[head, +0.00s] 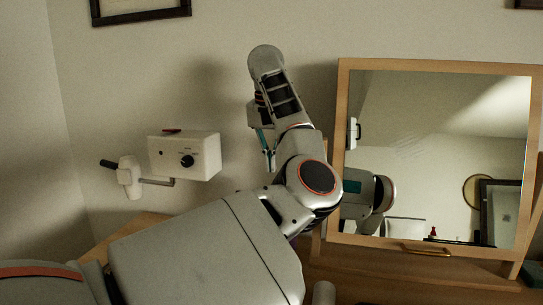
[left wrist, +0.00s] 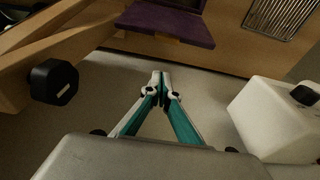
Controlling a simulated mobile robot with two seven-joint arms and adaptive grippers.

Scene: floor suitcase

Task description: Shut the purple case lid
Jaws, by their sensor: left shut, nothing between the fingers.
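The purple case (left wrist: 168,24) shows at the top of the left wrist view, on a wooden surface and cut off by the frame edge. A flat purple panel faces the camera, with a darker part behind it; I cannot tell the lid's angle. In the head view the case is hidden behind my left arm. My left gripper (left wrist: 161,76) is shut and empty, its teal fingers together, apart from the case. In the head view the left gripper (head: 270,166) hangs below the raised wrist, near the wall. My right gripper is in neither view.
A wood-framed mirror (head: 344,150) stands right of my left arm and reflects part of the arm. A white box with a dark knob (head: 200,157) is on the wall at left. A metal grate (left wrist: 282,16) lies near the case. A black knob (left wrist: 54,82) sticks out at left.

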